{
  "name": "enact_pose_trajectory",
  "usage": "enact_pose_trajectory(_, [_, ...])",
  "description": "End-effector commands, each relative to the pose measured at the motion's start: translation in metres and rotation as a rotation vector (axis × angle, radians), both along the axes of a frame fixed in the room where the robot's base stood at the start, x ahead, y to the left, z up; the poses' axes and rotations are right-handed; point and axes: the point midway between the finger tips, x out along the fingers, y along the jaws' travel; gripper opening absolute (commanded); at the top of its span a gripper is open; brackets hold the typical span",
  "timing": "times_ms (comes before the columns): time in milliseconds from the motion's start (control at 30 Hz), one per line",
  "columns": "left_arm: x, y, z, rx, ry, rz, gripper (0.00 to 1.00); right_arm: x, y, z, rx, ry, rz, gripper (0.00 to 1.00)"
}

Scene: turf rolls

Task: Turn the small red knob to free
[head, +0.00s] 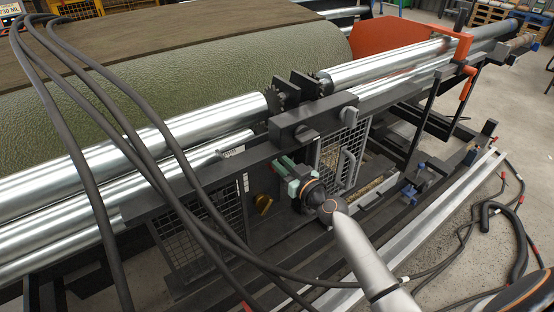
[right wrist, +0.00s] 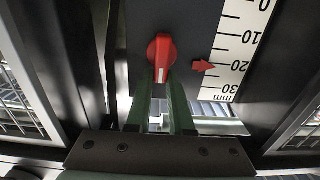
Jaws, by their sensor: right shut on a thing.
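The small red knob (right wrist: 160,52) is on a dark panel in the right wrist view. A white mark on its handle points down in that picture, towards my gripper. The green fingers of my right gripper (right wrist: 161,82) are shut on the lower end of the knob's handle, one on each side. In the head view my right gripper (head: 284,166) reaches to the dark frame below the rollers. The knob is hidden there. No words or setting labels around the knob can be read. My left gripper is not in view.
A white millimetre scale (right wrist: 236,62) with a red arrow (right wrist: 203,66) near 20 is beside the knob. Mesh guards (head: 340,155) flank the spot. Black hoses (head: 150,140) hang across the left.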

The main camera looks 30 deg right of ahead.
Motion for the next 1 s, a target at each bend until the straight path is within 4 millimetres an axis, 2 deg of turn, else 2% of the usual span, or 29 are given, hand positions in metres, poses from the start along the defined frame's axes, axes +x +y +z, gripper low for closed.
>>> enact_pose_trajectory(367, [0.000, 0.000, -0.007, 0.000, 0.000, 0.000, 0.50, 0.001, -0.004, -0.002, 0.166, 0.022, 0.001, 0.00])
enact_pose_trajectory(1000, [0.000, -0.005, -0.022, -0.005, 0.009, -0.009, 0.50, 0.002, -0.018, -0.008, 0.758, 0.105, -0.001, 0.00])
